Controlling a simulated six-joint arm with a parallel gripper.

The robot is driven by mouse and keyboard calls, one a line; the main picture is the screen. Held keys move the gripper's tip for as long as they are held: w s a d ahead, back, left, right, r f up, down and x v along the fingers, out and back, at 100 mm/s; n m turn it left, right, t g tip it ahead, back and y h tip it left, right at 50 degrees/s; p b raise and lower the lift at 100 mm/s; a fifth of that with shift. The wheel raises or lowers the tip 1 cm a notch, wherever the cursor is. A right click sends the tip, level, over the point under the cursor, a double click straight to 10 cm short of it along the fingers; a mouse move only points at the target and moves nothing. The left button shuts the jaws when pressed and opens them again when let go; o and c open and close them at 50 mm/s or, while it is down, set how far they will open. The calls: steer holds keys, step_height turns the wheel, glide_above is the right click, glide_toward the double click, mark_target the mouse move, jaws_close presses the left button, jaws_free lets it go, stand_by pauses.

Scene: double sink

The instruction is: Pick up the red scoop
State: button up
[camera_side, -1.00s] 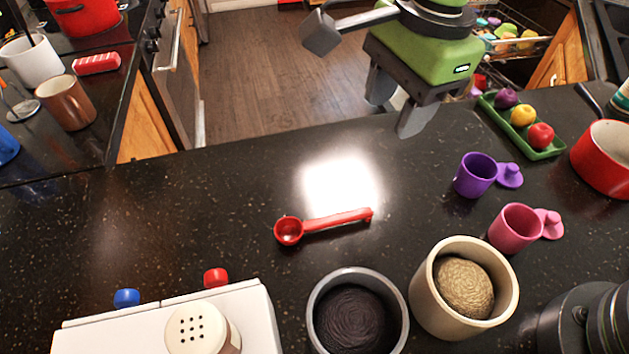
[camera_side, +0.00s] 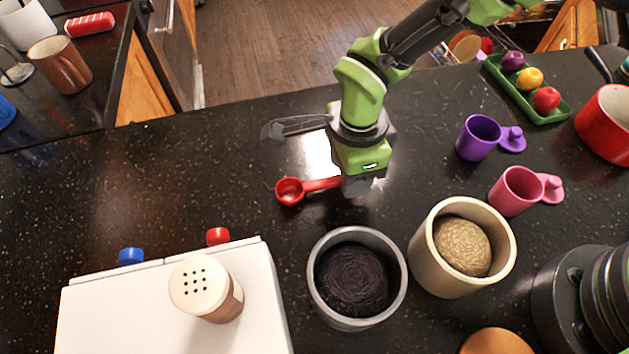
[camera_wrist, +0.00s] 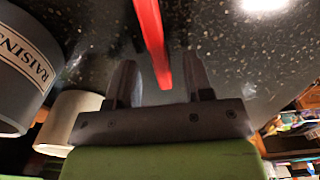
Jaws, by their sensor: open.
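The red scoop (camera_side: 291,190) lies on the black speckled counter, its round bowl to the left and its handle running right. My gripper (camera_side: 355,187) is down over the right end of the handle, which it hides in the side view. In the wrist view the red handle (camera_wrist: 151,40) reaches in between the two fingertips of my gripper (camera_wrist: 158,75). The fingers stand apart, one on each side of the handle, with a gap to each. The bowl is outside the wrist view.
A grey canister (camera_side: 313,283) and a beige canister (camera_side: 418,262) stand in front of my gripper. Purple (camera_side: 477,138) and pink (camera_side: 516,190) cups stand to the right. A white box (camera_side: 130,315) with a shaker (camera_side: 207,289) is front left. The counter left of the scoop is clear.

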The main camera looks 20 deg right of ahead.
steer(key=shift+f, duration=0.75)
jaws_close()
